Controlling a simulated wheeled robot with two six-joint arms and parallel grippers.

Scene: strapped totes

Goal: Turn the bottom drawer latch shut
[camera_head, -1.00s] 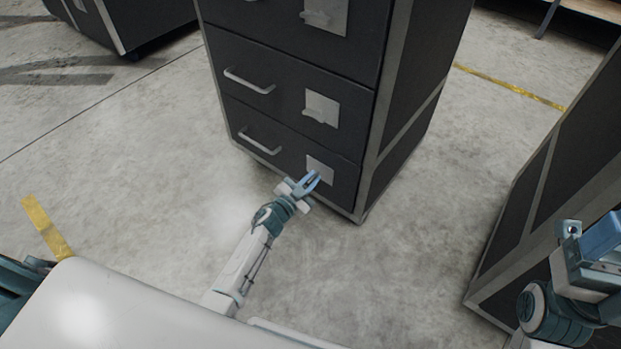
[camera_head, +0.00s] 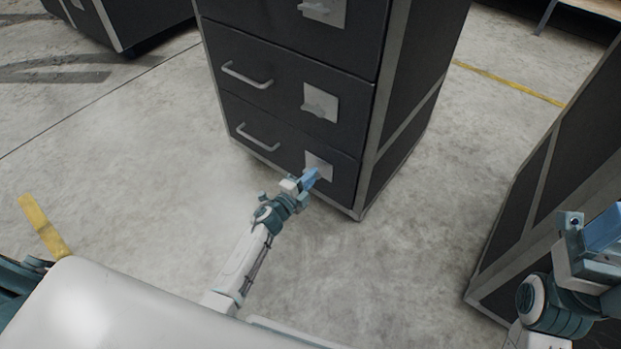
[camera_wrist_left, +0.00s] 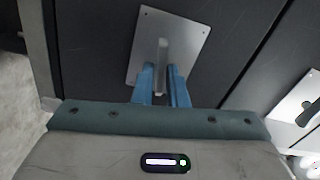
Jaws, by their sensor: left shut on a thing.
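The bottom drawer (camera_head: 262,135) is the lowest of the black cabinet's drawers and sits closed. Its latch has a square grey plate (camera_head: 319,163) at the right of the drawer front. In the left wrist view the latch handle (camera_wrist_left: 162,55) stands out from the plate between the blue fingers. My left gripper (camera_head: 311,176) is shut on this latch handle; it also shows in the left wrist view (camera_wrist_left: 161,86). The fingers hide part of the handle. My right gripper (camera_head: 604,240) is at the right edge, away from the cabinet; its fingertips are not clear.
The middle drawer has a bar handle (camera_head: 246,75) and its own latch (camera_head: 320,103) above. Another dark case (camera_head: 560,170) stands at the right, near my right arm. The concrete floor (camera_head: 130,150) left of the cabinet is clear.

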